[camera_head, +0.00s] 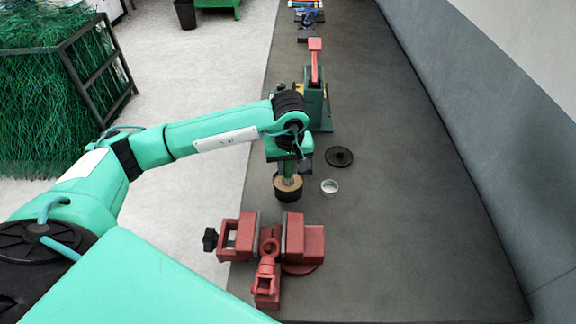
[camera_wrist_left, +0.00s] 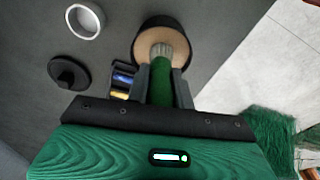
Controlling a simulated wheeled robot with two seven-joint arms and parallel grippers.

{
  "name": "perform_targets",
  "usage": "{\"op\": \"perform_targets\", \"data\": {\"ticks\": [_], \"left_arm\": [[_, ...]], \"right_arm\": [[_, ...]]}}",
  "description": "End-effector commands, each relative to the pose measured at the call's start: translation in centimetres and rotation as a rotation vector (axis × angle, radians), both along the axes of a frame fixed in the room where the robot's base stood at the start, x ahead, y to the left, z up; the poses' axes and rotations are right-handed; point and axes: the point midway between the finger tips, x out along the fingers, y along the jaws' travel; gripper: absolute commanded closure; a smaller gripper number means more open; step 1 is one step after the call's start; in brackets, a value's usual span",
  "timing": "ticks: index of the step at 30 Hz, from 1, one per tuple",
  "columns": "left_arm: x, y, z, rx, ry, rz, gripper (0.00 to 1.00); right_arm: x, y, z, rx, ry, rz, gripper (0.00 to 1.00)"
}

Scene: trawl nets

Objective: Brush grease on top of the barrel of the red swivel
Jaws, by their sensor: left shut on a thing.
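My left gripper (camera_head: 287,165) is shut on a green-handled brush (camera_wrist_left: 160,85) that points down. The brush's lower end is at the tan grease (camera_wrist_left: 145,50) inside a round dark pot (camera_head: 289,194); how deep it goes I cannot tell. The pot also shows in the wrist view (camera_wrist_left: 173,20). In the head view a red swivel (camera_head: 267,287) sits at a red vise (camera_head: 312,238), its upper part between the two jaws and its forked end toward me. The gripper is beyond the vise, above the pot. My right gripper is not in view.
A black lid with a knob (camera_head: 339,156) and a pale ring (camera_head: 330,187) lie right of the pot. A green tool with a red lever (camera_head: 316,95) stands behind. The bench (camera_head: 420,230) is clear on the right. Green nets in a rack (camera_head: 85,70) stand left.

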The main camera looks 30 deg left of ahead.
Motion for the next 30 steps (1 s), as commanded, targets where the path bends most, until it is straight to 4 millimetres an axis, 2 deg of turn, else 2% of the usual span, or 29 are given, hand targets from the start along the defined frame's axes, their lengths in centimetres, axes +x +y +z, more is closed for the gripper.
{"op": "perform_targets", "data": {"ticks": [30], "left_arm": [[-0.04,-0.01,-0.20,0.000,0.001,0.000,1.00]], "right_arm": [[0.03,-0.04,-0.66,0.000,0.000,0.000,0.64]]}}
